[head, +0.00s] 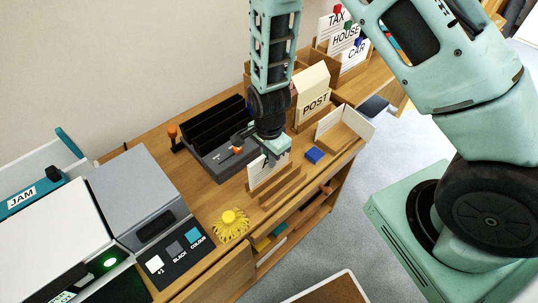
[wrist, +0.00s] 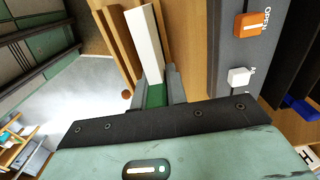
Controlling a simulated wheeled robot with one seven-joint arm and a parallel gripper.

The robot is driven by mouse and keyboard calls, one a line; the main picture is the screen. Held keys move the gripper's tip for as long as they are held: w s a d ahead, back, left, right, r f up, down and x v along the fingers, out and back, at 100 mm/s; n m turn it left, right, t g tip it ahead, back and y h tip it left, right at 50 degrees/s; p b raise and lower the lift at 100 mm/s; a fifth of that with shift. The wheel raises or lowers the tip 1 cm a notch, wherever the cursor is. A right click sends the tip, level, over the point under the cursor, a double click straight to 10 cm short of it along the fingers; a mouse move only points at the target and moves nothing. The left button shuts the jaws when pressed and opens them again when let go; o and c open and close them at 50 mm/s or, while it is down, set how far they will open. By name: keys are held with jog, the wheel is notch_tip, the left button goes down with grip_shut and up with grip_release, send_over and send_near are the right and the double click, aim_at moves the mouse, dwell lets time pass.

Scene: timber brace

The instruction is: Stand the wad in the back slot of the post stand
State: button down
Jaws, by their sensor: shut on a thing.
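My gripper (head: 268,150) is shut on a white wad (head: 266,172) and points down over the desk. The wad stands upright, with wooden slats of the post stand (head: 282,190) just in front of it. In the wrist view the wad (wrist: 148,45) shows edge-on between the fingers (wrist: 158,88), with a green patch at the grip. The stand's slats (wrist: 122,45) run alongside its left side there. The wad's lower edge is hidden, so I cannot tell whether it rests in the back slot or hangs above it.
A grey device with an orange OPEN button (wrist: 249,24) and dark slots (head: 205,130) lies close behind. A POST box (head: 313,98) stands farther back. A yellow spiky thing (head: 230,225) sits front left.

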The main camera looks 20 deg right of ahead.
jog(key=shift+f, duration=0.3)
jog(key=c, duration=0.8)
grip_release()
jog(key=shift+c, duration=0.2)
jog(key=shift+r+p, duration=3.3)
jog(key=shift+r, duration=0.8)
